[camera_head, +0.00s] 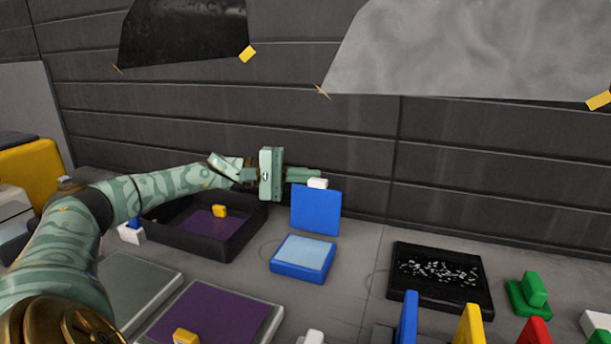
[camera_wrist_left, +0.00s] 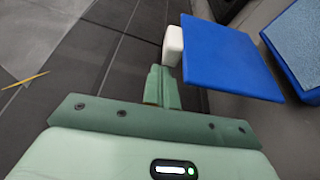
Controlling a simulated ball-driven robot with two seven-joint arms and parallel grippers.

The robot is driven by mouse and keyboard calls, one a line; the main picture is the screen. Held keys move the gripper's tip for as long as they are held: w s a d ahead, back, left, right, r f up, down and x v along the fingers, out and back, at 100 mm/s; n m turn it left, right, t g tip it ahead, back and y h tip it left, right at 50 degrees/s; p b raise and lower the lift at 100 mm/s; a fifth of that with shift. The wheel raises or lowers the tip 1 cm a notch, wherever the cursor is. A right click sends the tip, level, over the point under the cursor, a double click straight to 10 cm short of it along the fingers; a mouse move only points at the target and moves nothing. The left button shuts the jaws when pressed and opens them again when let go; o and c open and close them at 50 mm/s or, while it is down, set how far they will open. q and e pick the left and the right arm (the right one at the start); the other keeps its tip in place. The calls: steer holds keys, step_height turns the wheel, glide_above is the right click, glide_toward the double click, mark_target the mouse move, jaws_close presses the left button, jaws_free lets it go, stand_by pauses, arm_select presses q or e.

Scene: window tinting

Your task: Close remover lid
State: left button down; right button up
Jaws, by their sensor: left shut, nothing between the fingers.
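The remover box is blue, with a light blue pad (camera_head: 304,252) in its base (camera_head: 299,270). Its blue lid (camera_head: 316,210) stands raised at the back edge of the base, with a white tab (camera_head: 317,183) on its top edge. My left gripper (camera_head: 318,175) is shut and empty, its fingertips at the white tab, just behind the lid's top. In the left wrist view the shut fingers (camera_wrist_left: 163,72) point at the white tab (camera_wrist_left: 173,46), close to the lid (camera_wrist_left: 230,60); I cannot tell whether they touch. The base (camera_wrist_left: 295,45) shows at the right. My right gripper is not in view.
A black tray (camera_head: 177,240) with a purple pad and yellow handle lies left of the box. A black tray of pale bits (camera_head: 440,302) lies to its right. Blue, yellow, red and green pieces stand along the front. The dark panelled wall is close behind.

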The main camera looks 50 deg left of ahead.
arm_select(q)
steer(key=shift+s+d, duration=0.15)
steer(key=shift+s, duration=0.1)
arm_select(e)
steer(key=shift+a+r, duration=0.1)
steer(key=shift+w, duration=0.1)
